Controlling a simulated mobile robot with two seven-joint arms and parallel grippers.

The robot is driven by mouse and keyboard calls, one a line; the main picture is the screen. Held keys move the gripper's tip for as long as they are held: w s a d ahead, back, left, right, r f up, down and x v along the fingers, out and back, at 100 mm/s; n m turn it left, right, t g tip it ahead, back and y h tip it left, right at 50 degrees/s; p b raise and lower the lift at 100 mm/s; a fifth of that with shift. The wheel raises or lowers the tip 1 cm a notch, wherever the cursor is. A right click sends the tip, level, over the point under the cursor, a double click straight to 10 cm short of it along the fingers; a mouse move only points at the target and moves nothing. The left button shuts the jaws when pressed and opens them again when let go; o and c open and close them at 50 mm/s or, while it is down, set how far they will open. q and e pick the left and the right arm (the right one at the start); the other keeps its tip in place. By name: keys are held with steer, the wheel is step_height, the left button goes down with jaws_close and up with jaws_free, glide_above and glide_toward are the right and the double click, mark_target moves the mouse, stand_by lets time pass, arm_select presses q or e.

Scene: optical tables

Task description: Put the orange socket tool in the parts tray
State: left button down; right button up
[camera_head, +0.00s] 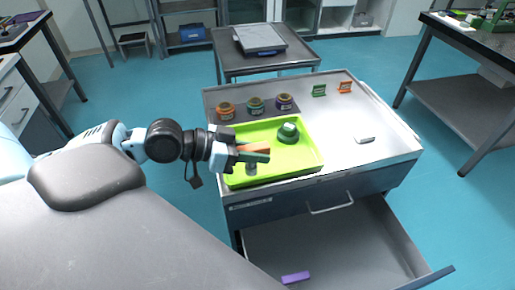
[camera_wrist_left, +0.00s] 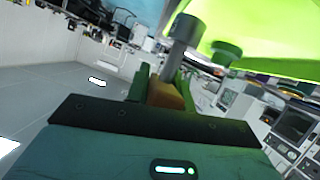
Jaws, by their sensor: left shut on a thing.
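My left gripper (camera_head: 266,153) is shut on the orange socket tool (camera_head: 256,148), over the left part of the lime-green parts tray (camera_head: 305,168). The tool's orange handle lies between the dark green fingers, and its grey shaft points down toward the tray. In the left wrist view, the orange handle (camera_wrist_left: 167,95) sits between the fingers, with the grey socket end (camera_wrist_left: 183,38) beyond it against the tray. I cannot tell whether the tool touches the tray floor. My right gripper is out of view.
A green round object (camera_head: 288,133) stands in the tray. Orange (camera_head: 225,110), green (camera_head: 256,105) and purple (camera_head: 284,102) round pieces stand behind it. Small green (camera_head: 319,90) and orange (camera_head: 345,87) pieces stand farther right. The drawer (camera_head: 345,245) below is open, with a purple item (camera_head: 295,278) inside.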

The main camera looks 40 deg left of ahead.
arm_select(q)
steer(key=shift+w+a+f+b, duration=0.15)
steer(key=shift+w+a+f, duration=0.6)
steer(key=shift+w+f, duration=0.3)
steer(key=shift+w+a+f+b, duration=0.15)
steer(key=shift+w+a+f, duration=0.55)
steer(key=shift+w+f, duration=0.3)
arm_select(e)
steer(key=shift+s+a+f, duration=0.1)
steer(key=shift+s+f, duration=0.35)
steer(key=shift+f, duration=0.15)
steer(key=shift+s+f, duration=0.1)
